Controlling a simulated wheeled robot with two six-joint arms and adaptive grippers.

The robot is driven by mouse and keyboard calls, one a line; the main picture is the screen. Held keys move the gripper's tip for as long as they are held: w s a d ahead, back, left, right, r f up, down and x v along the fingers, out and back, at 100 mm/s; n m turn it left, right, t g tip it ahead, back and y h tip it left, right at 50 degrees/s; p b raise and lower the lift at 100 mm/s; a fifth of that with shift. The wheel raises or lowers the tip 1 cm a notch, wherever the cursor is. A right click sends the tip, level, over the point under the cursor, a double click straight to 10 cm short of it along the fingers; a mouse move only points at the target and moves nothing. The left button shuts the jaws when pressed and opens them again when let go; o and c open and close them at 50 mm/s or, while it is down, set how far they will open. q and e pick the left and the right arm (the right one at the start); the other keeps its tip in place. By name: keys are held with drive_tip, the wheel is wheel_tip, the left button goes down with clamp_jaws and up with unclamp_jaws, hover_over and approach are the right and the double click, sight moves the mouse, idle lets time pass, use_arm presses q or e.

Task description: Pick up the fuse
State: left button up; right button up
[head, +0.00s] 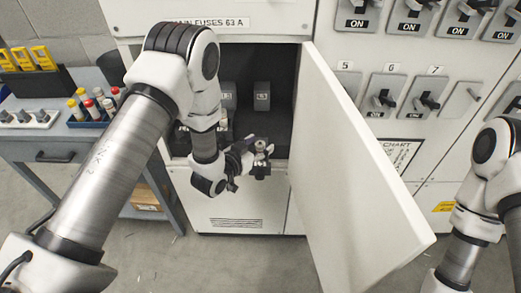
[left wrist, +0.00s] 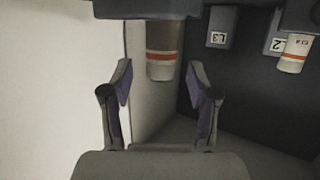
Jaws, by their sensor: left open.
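In the left wrist view, a pale grey fuse (left wrist: 163,62) with an orange band hangs from a dark holder at the top. My left gripper (left wrist: 160,90) is open, its two fingers on either side of the fuse's line. The fuse's end lies between or just beyond the fingertips; I see no contact. A second banded fuse (left wrist: 293,54) shows at the right, by the L2 label. In the head view my left gripper (head: 254,158) is at the open cabinet's mouth, and the fuse there is hard to make out. My right gripper is out of view.
The cabinet door (head: 355,150) stands open just right of my left gripper. Dark holders (head: 262,96) sit inside the cabinet (head: 240,225). A bench (head: 60,150) at the left carries a blue tray (head: 95,122) with several coloured cylinders. Switches (head: 384,92) line the right panel.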

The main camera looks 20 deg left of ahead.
use_arm(q)
drive_tip(key=shift+f, duration=0.1)
clamp_jaws()
